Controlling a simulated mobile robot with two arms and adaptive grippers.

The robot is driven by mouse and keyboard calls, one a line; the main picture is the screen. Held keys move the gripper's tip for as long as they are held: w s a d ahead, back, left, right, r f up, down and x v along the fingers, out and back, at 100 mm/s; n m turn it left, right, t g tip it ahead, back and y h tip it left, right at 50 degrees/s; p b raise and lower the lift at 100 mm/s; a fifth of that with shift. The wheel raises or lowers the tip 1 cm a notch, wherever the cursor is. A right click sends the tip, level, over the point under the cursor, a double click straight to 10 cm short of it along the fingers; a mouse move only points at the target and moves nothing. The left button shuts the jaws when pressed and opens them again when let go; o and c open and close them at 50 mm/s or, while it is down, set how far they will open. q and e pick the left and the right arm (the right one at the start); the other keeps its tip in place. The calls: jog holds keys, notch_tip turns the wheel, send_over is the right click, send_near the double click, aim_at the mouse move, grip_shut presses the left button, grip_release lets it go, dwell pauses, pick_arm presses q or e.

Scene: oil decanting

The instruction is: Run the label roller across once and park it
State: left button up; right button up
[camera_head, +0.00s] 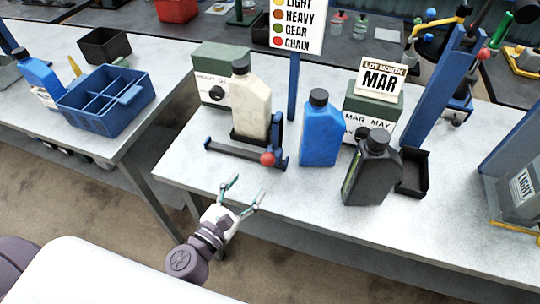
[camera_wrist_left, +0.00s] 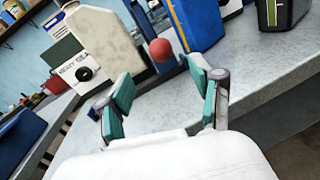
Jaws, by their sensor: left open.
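The label roller (camera_head: 245,152) is a dark blue bar low on the near table, with a red ball knob (camera_head: 267,159) at its right end by a blue upright. A cream bottle (camera_head: 250,100) stands upright just behind it in a dark holder. My left gripper (camera_head: 247,189) is open and empty at the table's near edge, in front of the knob and apart from it. In the left wrist view, the red knob (camera_wrist_left: 160,49) shows beyond and between the open teal fingertips (camera_wrist_left: 160,82). My right gripper does not show.
A blue bottle (camera_head: 321,133) and a black bottle (camera_head: 372,172) stand right of the roller. Green dial boxes (camera_head: 222,60) stand behind, with a black tray (camera_head: 413,172) at right. A blue divided crate (camera_head: 105,105) sits on the left table. The near table's front strip is clear.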

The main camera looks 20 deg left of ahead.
aim_at(264, 165)
pick_arm(q)
jog(key=p+x, duration=0.2)
jog(key=x, duration=0.7)
jog(key=shift+w+d+p, duration=0.15)
jog(key=shift+w+p, duration=0.1)
jog(key=shift+p, duration=0.05)
jog(key=shift+w+d, duration=0.1)
jog(key=shift+w, duration=0.35)
grip_shut()
